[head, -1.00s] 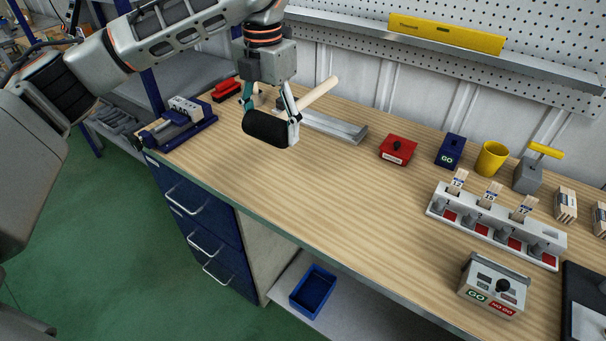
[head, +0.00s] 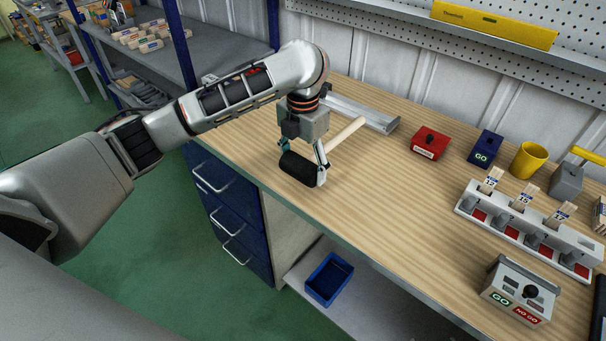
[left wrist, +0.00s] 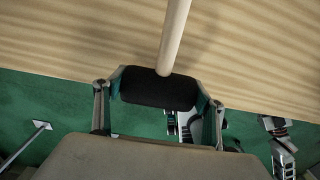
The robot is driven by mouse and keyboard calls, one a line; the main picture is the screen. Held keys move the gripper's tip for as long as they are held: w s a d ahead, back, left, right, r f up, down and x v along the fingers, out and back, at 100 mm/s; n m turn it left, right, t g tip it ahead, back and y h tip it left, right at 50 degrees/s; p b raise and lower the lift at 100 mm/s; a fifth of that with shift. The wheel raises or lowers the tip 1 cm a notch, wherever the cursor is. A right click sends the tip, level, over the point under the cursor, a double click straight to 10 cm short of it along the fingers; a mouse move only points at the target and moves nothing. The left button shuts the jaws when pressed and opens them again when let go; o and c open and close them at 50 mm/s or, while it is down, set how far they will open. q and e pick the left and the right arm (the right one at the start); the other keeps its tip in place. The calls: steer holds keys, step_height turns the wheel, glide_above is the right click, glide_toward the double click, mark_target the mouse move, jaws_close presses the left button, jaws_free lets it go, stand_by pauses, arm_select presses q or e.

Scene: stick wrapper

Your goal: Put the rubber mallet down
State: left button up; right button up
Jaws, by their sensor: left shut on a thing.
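The rubber mallet has a black cylindrical head (head: 299,169) and a pale wooden handle (head: 345,135). My left gripper (head: 302,163) is shut on the mallet's head, near the front edge of the wooden workbench (head: 370,200). The handle points away toward the back right in the head view. In the left wrist view the black head (left wrist: 158,88) sits between the two fingers, and the handle (left wrist: 174,38) extends up over the bench top. I cannot tell whether the mallet touches the bench. My right gripper is not in view.
A grey metal channel (head: 366,115) lies behind the gripper. A red box (head: 429,143), a blue GO box (head: 485,148), a yellow cup (head: 528,160), a slotted white rack (head: 520,226) and a GO/NO GO box (head: 520,292) stand to the right. The bench middle is clear.

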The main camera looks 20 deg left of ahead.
arm_select(q)
step_height(320, 180, down, 3)
steer(key=shift+r, duration=0.15)
steer(key=shift+f+b, duration=0.2)
steer(key=shift+b, duration=0.1)
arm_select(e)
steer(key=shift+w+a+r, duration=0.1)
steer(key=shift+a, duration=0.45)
arm_select(q)
steer(key=o, duration=1.5)
steer(key=shift+f, duration=0.15)
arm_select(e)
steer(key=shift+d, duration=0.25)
